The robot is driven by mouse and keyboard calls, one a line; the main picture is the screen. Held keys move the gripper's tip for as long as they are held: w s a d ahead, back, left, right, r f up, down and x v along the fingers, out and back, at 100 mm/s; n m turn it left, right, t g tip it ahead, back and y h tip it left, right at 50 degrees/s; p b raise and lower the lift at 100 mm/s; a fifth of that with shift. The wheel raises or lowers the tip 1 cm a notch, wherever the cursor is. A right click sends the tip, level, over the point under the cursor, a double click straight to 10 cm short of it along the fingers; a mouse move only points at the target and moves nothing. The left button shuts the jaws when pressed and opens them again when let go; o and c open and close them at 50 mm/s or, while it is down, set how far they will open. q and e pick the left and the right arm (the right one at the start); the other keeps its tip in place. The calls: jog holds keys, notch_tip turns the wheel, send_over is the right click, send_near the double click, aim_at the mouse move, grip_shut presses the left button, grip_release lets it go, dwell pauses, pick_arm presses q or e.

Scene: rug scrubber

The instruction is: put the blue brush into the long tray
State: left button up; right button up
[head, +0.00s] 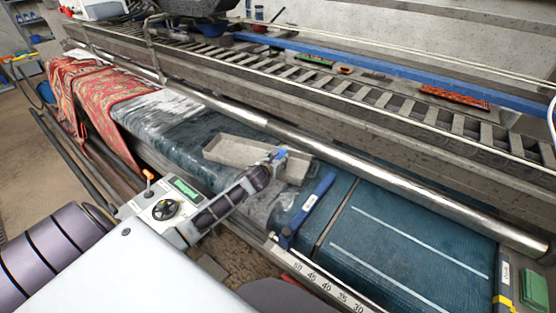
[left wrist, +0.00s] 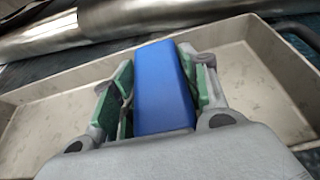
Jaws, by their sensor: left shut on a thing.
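The long tray (head: 228,148) is a shallow pale grey-beige box lying on the wet dark rug in the middle of the head view. My left gripper (head: 274,160) is over the tray's right part. In the left wrist view its green-padded fingers (left wrist: 160,88) are shut on the blue brush (left wrist: 163,90), a plain blue block between them. The tray's floor and walls (left wrist: 48,118) show on both sides of the brush. I cannot tell whether the brush touches the tray floor. The brush's lower end is hidden. My right gripper is not in view.
A shiny metal roller (head: 370,180) runs just behind the tray, and shows in the left wrist view (left wrist: 60,38). A blue bar-shaped thing (head: 308,210) lies right of the tray. A red patterned rug (head: 90,90) hangs at left. The teal rug (head: 400,225) at right is mostly clear.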

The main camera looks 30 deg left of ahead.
pick_arm(q)
jog(key=shift+f, duration=0.25)
jog(key=o, duration=1.1)
jog(key=shift+r, duration=0.15)
jog(key=shift+v, duration=6)
